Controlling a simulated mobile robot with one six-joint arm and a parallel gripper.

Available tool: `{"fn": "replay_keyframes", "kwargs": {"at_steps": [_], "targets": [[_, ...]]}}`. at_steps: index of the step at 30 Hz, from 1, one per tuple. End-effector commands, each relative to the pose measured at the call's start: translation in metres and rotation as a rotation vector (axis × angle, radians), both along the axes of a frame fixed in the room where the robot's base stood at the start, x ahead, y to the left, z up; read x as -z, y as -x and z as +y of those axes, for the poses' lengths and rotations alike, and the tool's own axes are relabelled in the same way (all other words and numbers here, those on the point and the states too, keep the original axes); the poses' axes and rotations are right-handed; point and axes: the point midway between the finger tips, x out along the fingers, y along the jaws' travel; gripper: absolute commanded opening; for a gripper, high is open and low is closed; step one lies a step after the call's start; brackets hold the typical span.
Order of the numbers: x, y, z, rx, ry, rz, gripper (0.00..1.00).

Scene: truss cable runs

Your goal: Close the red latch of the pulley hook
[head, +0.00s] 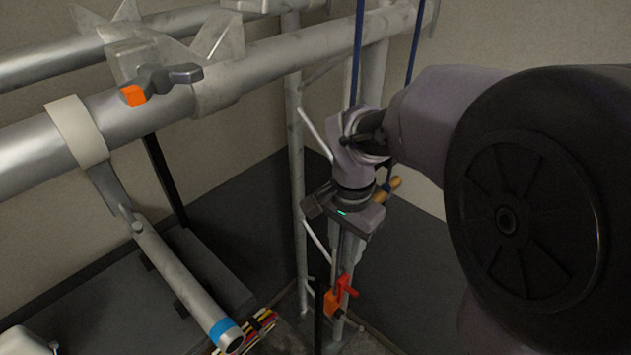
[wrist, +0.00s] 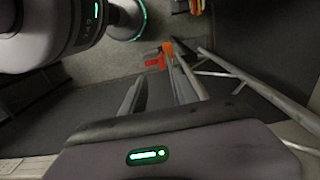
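The pulley hook shows as a small orange body (head: 332,303) low down by the upright poles in the head view, with the red latch (head: 346,288) sticking out at its upper right. In the wrist view the red latch (wrist: 154,60) and the orange part (wrist: 168,47) lie beyond the fingertips, near the top centre. Whether the latch is open or closed is too small to tell. My gripper (wrist: 155,78) points down toward the hook, its two grey fingers apart with nothing visible between them. In the head view my wrist hangs above the hook, and the fingers are partly hidden.
Blue ropes (head: 357,55) run down beside my wrist. Upright poles (head: 298,150) stand close to my gripper. A horizontal pipe (head: 135,115) with a grey-and-orange clamp handle (head: 165,80) crosses the upper left. A blue-banded tube (head: 180,275) slants at lower left, near coloured cables (head: 258,325).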

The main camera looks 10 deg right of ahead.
Motion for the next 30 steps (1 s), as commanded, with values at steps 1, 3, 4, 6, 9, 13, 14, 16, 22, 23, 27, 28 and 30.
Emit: {"fn": "replay_keyframes", "kwargs": {"at_steps": [1,3,4,6,9,13,14,16,22,23,27,28,30], "targets": [[0.019,0.001,0.0,0.0,-0.001,0.006,0.36],[0.041,0.001,0.0,0.0,-0.001,0.006,0.36],[0.05,0.001,0.0,0.0,-0.001,0.006,0.36],[0.07,0.001,-0.001,-0.001,0.0,0.005,0.36],[0.093,0.001,-0.001,-0.002,0.0,0.003,0.36],[0.113,0.001,-0.001,-0.001,-0.001,0.002,0.36],[0.115,0.0,-0.001,-0.001,-0.002,0.001,0.36],[0.12,0.0,-0.001,-0.002,-0.001,-0.001,0.36],[0.123,0.0,-0.001,-0.001,-0.001,-0.001,0.36],[0.123,0.0,-0.001,-0.001,-0.001,-0.001,0.36],[0.123,0.0,-0.001,-0.002,-0.001,-0.001,0.28],[0.123,0.0,-0.001,-0.002,-0.001,-0.001,0.23],[0.122,0.0,-0.001,-0.002,-0.001,-0.001,0.09]]}}
